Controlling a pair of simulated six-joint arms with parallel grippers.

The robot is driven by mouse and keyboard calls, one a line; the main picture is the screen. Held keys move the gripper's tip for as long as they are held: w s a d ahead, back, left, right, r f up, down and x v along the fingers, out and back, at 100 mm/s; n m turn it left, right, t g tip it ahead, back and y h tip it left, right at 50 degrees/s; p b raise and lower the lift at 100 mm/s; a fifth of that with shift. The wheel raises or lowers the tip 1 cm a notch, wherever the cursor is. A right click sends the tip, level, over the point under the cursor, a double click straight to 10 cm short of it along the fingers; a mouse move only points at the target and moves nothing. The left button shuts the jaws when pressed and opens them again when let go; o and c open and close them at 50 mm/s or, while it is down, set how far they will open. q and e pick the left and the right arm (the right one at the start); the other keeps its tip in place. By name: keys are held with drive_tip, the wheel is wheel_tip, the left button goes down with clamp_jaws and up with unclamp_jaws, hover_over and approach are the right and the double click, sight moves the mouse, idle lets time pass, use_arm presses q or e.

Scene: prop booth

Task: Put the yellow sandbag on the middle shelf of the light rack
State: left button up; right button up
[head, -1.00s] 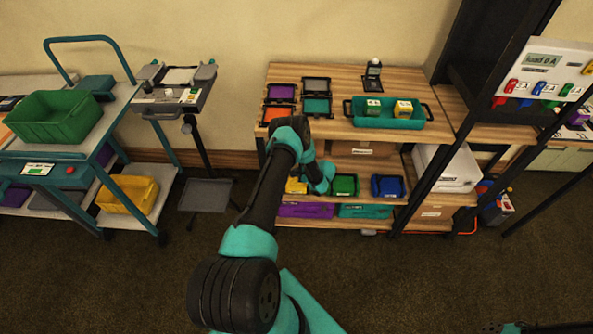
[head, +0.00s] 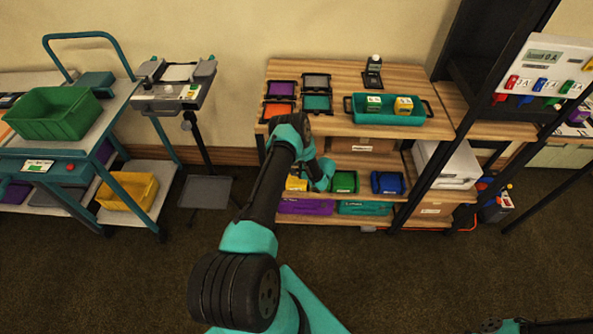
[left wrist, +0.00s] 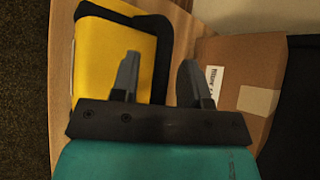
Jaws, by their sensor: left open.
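The yellow sandbag (head: 296,184), with black edging, lies on the middle shelf of the wooden rack (head: 345,204), left of a green one (head: 345,182) and a blue one (head: 388,183). My left arm partly hides it in the head view. In the left wrist view the sandbag (left wrist: 115,50) fills the upper left. My left gripper (left wrist: 158,78) is open and empty there, one finger over the yellow face, the other past its black edge on the box side. I cannot tell if they touch.
A cardboard box (left wrist: 242,75) lies behind the sandbag, close to the right finger. The rack top holds a teal tray (head: 428,118) with a green and a yellow block. Purple (head: 305,207) and teal (head: 365,208) items lie below. A dark post (head: 440,150) stands right.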

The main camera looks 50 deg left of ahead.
use_arm(q)
drive_tip(key=shift+r, duration=0.1)
drive_tip(key=v, duration=1.2)
drive_tip(key=s+d+r+n+g+h, duration=0.1)
drive_tip(key=s+d+h, duration=0.55)
drive_tip(key=d, duration=0.35)
drive_tip(key=s+d+n+g+h, duration=0.1)
drive_tip(key=s+d+h, duration=0.5)
drive_tip(key=d, duration=0.5)
drive_tip(key=s+d+r+n+t+h, duration=0.1)
drive_tip(key=s+d+r+n+t, duration=0.4)
drive_tip(key=s+d+r, duration=0.4)
drive_tip(key=shift+d+r+n+t+h, duration=0.2)
drive_tip(key=shift+r+n+t+h, duration=0.15)
drive_tip(key=shift+r+n, duration=0.25)
